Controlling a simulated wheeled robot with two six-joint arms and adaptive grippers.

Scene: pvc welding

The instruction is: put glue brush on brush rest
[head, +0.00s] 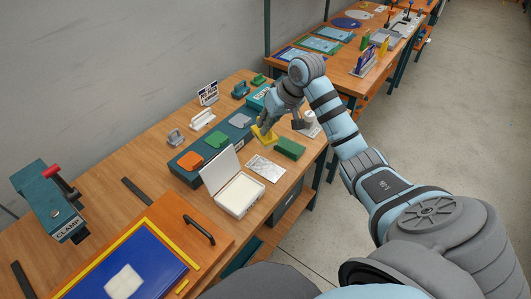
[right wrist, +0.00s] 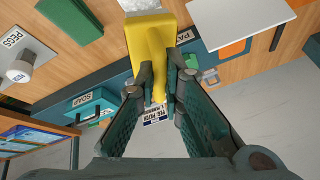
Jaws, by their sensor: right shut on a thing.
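My right gripper (head: 262,130) is shut on a yellow thing (head: 264,134), which looks like the glue brush, over the back part of the bench. In the right wrist view the gripper (right wrist: 158,95) pinches the narrow end of this yellow piece (right wrist: 148,38); its wide end points to the top. I cannot tell for sure which thing is the brush rest. A white holder (head: 202,119) and a small grey holder (head: 175,137) stand near the wall, left of the gripper and apart from it. My left gripper is not in view.
A teal tray (head: 176,173) with coloured pads lies left of the gripper. An open white box (head: 238,195), a silvery sheet (head: 265,169) and a green block (head: 289,148) lie nearer. A clamp (head: 50,200) stands at far left. Bare wood shows between.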

